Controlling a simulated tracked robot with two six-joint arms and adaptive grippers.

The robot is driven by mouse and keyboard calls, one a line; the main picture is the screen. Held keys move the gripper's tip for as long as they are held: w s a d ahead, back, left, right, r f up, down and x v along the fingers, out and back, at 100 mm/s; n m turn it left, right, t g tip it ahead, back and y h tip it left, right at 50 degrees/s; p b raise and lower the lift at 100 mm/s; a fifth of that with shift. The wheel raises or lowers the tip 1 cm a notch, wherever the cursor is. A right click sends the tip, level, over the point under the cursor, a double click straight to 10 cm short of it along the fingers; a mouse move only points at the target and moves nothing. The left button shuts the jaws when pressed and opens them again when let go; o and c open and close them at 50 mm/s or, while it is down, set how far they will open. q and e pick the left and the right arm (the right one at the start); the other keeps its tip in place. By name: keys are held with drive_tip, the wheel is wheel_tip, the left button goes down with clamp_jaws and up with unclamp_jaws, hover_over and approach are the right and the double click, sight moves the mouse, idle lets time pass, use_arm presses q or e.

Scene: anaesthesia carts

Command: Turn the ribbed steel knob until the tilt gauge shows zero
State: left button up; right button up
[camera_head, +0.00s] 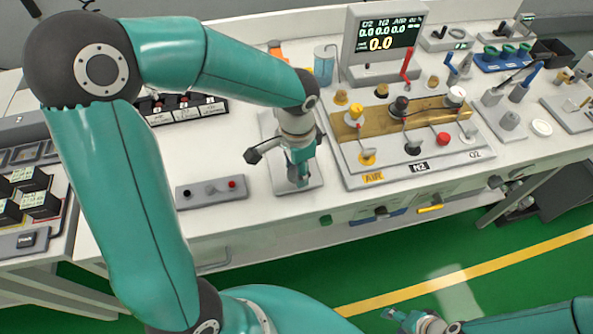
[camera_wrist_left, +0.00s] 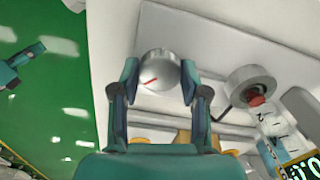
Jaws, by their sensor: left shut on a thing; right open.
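The steel knob (camera_wrist_left: 158,69), a short silver cylinder with a red line on its face, sits between the fingertips of my left gripper (camera_wrist_left: 159,74) in the left wrist view. The fingers close on its two sides; ribs cannot be made out. In the head view my left gripper (camera_head: 299,176) points down over a light plate (camera_head: 283,207) at the front of the worktop and hides the knob. My right gripper (camera_head: 405,320) is open and empty at the bottom edge, over the green floor. I cannot pick out the tilt gauge for certain in either view.
A gas panel (camera_head: 360,183) with several knobs and levers stands just right of my left gripper. A display (camera_head: 384,37) stands behind it. A small grey box (camera_head: 211,193) with a red button lies to the left. Bare worktop (camera_head: 215,150) lies behind that box.

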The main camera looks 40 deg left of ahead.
use_arm(q)
drive_tip(key=shift+n, duration=0.4)
drive_tip(key=o, duration=1.1)
drive_tip(key=shift+o, duration=0.2)
wheel_tip(320, 180, up, 12)
drive_tip(key=shift+w, duration=0.1)
